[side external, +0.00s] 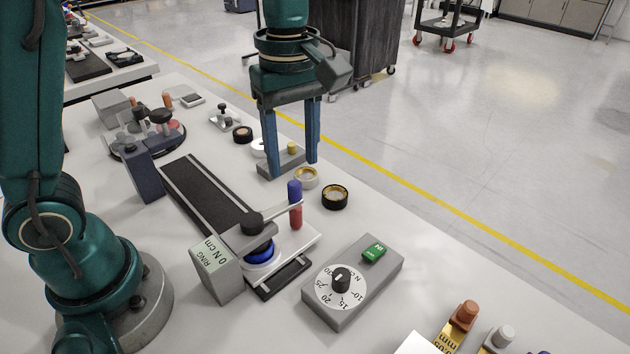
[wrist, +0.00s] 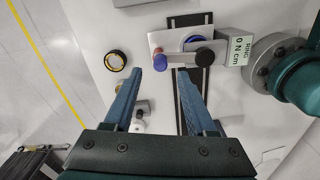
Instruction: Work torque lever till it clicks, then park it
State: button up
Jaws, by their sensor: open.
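The torque lever is a thin bar with a blue-and-red upright handle (side external: 295,204) at its far end and a dark pivot cap (side external: 251,224) above a blue ring (side external: 260,253). The handle also shows in the wrist view (wrist: 160,60), just beyond the fingertips. A grey readout block (side external: 215,268) beside it reads "RING 0 N cm". My gripper (side external: 291,168) is open and empty, with its blue fingers pointing down, behind the handle in the side view. In the wrist view the fingers (wrist: 172,74) are spread. No contact with the handle is clear.
A black-and-brass ring (side external: 335,196) and a pale ring (side external: 306,177) lie near the fingers. A dark rail (side external: 205,192) runs behind the lever. Gauges with brown and grey knobs stand at front right.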

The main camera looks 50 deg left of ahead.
aim_at(295, 183)
dwell(0.3)
jog(key=shift+f, duration=2.55)
jog(key=shift+c, duration=0.4)
grip_shut()
jog(key=shift+r, duration=0.1)
